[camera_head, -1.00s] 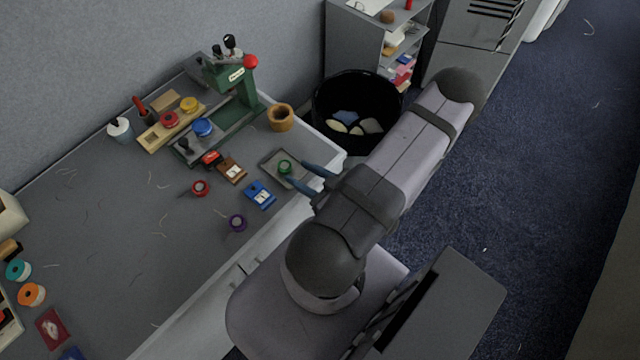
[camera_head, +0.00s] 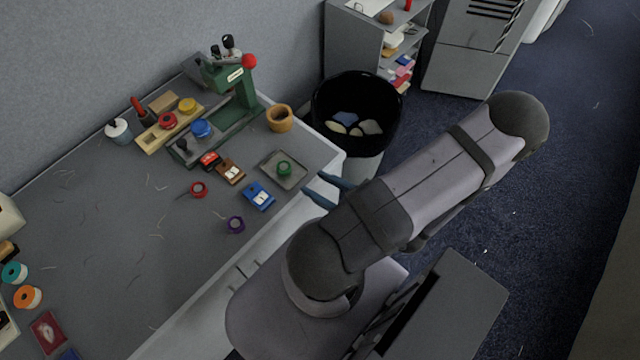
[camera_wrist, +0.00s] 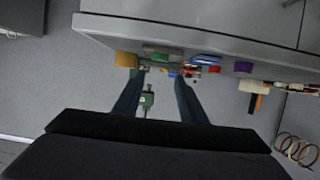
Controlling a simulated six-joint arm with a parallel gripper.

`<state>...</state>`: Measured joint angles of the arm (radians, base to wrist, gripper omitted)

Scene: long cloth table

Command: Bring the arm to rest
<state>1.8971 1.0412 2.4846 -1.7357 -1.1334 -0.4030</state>
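My gripper (camera_head: 328,189) is open and empty, just off the table's right edge in the head view. In the wrist view its two dark blue fingers (camera_wrist: 161,80) stand apart with nothing held between them. The grey tray (camera_head: 295,180) lies on the table near that edge, left of the fingers. A green spool (camera_head: 284,168) rests on it, apart from my gripper.
The grey table (camera_head: 120,240) carries a green press (camera_head: 236,100), a wooden pot (camera_head: 280,118), a blue card (camera_head: 258,196) and a purple spool (camera_head: 236,225). A black bin (camera_head: 355,100) stands beyond the fingers. Open carpet (camera_head: 560,170) lies to the right.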

